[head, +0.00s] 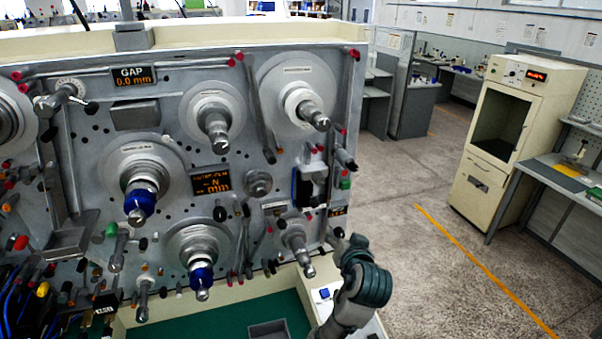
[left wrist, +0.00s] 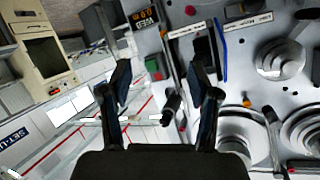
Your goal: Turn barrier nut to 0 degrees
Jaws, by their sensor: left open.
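No part is labelled as the barrier nut, and I cannot tell for certain which one it is. My left gripper (head: 350,246) is at the lower right edge of the grey machine panel (head: 120,100) in the head view. In the left wrist view its two dark fingers (left wrist: 160,80) stand apart with nothing held. A dark knob or handle (left wrist: 172,102) on the panel's edge shows between the fingers, nearer the right one; I cannot tell its angle. A green button (head: 345,183) and a small display (head: 337,211) are above the gripper. My right gripper is not in view.
Spindles with blue collars (head: 140,200) and bare spindles (head: 308,112) stick out of the panel. A green bench top (head: 190,325) with a grey tray (head: 268,330) lies below. A cream cabinet (head: 500,140) stands at the right. The floor between is free.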

